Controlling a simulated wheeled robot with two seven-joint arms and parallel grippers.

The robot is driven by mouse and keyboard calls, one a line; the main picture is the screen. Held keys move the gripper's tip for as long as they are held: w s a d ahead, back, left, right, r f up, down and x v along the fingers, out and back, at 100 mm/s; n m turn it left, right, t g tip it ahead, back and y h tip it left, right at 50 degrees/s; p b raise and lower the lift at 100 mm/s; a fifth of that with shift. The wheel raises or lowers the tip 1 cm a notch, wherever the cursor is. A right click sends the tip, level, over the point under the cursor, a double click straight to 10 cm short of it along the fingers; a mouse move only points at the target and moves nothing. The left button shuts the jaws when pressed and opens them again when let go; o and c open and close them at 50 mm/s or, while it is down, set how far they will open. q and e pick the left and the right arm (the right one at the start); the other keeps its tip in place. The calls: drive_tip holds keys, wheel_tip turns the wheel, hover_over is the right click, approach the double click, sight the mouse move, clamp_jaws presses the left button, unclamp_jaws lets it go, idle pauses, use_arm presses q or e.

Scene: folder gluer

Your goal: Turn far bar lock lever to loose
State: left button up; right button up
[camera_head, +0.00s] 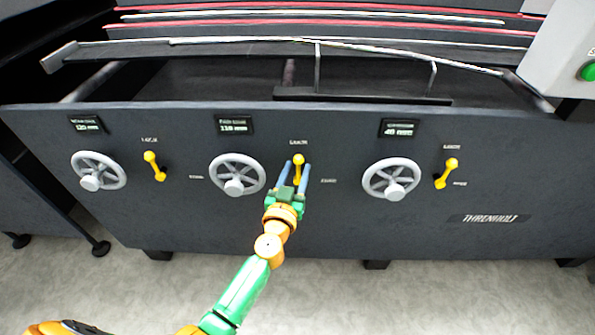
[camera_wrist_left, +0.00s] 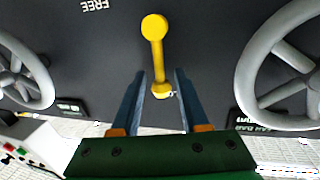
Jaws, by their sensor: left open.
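The middle yellow lever (camera_head: 298,159), taken as the far bar lock lever, is on the dark front panel, right of the middle handwheel. It stands about upright in the head view. My left gripper (camera_head: 294,168) is open, with blue fingers on either side of its upper end. In the left wrist view the lever (camera_wrist_left: 155,50) has one rounded end clear of the fingers and the other end between the fingertips of my left gripper (camera_wrist_left: 160,82). Gaps show on both sides. My right gripper is out of view.
Handwheels stand left (camera_head: 98,171), middle (camera_head: 237,175) and right (camera_head: 391,179). Other yellow levers are at left (camera_head: 155,167) and right (camera_head: 446,174). Small displays sit above the wheels. A grey box with a green button (camera_head: 588,72) is upper right. The floor in front is clear.

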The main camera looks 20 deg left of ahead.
use_arm(q)
clamp_jaws()
drive_tip(key=shift+r, duration=0.15)
idle(1.3)
